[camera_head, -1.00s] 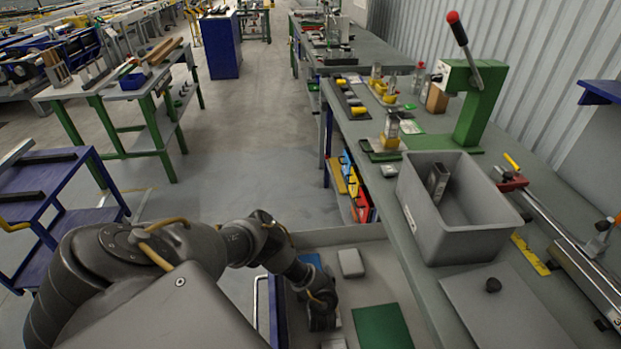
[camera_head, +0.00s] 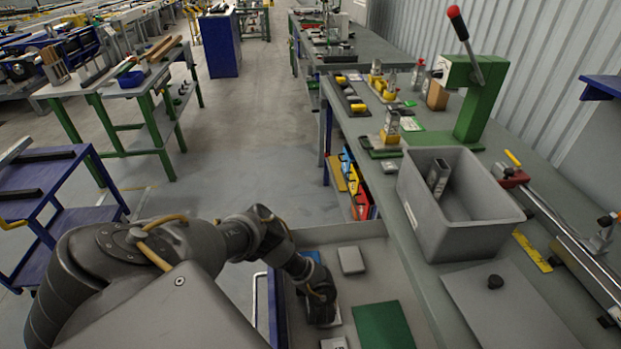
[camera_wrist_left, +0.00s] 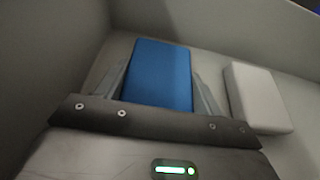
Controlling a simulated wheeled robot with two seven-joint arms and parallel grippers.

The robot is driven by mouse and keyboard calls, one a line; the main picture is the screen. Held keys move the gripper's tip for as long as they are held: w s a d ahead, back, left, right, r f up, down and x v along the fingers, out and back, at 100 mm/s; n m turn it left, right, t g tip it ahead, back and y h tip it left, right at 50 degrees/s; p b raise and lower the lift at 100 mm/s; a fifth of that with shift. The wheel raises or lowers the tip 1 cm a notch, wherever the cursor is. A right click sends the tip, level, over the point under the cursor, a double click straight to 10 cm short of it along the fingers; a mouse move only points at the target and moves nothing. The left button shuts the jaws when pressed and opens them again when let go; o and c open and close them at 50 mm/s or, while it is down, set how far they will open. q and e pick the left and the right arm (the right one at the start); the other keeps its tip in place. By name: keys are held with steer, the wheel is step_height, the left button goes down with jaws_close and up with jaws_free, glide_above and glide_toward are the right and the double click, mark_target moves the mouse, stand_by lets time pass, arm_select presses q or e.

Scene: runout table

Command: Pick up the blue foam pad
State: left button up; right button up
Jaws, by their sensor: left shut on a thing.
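The blue foam pad (camera_wrist_left: 160,75) stands out in the left wrist view, between the two fingers of my left gripper (camera_wrist_left: 160,70). The fingers lie against its two sides, and the gripper is shut on it. The pad's near end is hidden by the gripper body. In the head view only a small part of the blue pad (camera_head: 313,257) shows behind my left wrist. I cannot tell whether the pad touches the tray floor. My right gripper is not in view.
A light grey pad (camera_wrist_left: 258,97) lies just right of the blue one; it also shows in the head view (camera_head: 351,260). A green pad (camera_head: 384,326) lies nearer in the grey tray (camera_head: 345,232). A grey bin (camera_head: 460,236) stands on the bench at right.

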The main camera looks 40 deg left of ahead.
arm_select(q)
step_height(320, 180, up, 10)
steer(key=p, duration=0.9)
